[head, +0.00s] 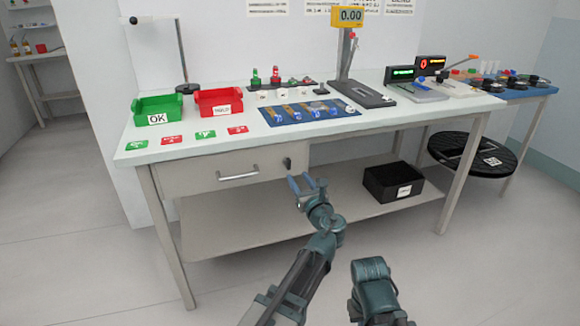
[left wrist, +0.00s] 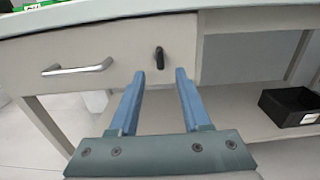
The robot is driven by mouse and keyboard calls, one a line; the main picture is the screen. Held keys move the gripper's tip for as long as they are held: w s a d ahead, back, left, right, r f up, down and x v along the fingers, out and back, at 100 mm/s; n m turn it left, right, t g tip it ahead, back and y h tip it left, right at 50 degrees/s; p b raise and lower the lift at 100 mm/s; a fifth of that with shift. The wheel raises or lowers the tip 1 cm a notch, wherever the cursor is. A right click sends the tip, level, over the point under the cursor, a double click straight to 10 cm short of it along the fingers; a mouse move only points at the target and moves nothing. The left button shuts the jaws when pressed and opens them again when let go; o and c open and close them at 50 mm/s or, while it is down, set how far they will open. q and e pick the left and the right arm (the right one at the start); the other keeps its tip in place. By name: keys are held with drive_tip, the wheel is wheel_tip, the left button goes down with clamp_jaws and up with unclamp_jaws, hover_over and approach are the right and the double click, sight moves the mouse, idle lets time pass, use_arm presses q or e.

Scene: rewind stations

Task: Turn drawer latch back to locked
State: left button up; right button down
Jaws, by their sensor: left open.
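The drawer (head: 205,178) under the table top is shut, with a silver bar handle (head: 238,174). Its dark latch (head: 287,163) sits on the front, right of the handle. In the left wrist view the latch (left wrist: 160,58) is a small black knob standing about upright. My left gripper (head: 308,182) is open and empty, in front of and a little below the latch. In the left wrist view its blue fingers (left wrist: 160,75) lie apart, below and either side of the latch, not visibly touching it. The right arm shows at the bottom, its fingers out of sight.
A black bin (head: 392,182) stands on the lower shelf to the right. The table top (head: 190,150) carries a green tray (head: 158,108), a red tray (head: 217,101), and a blue mat (head: 310,112) with parts. A round black stool (head: 470,150) is at the right.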

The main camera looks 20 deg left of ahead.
sight(289, 165)
use_arm(q)
drive_tip(key=x, duration=0.8)
drive_tip(key=shift+w+a, duration=0.15)
drive_tip(key=shift+a, duration=0.05)
clamp_jaws()
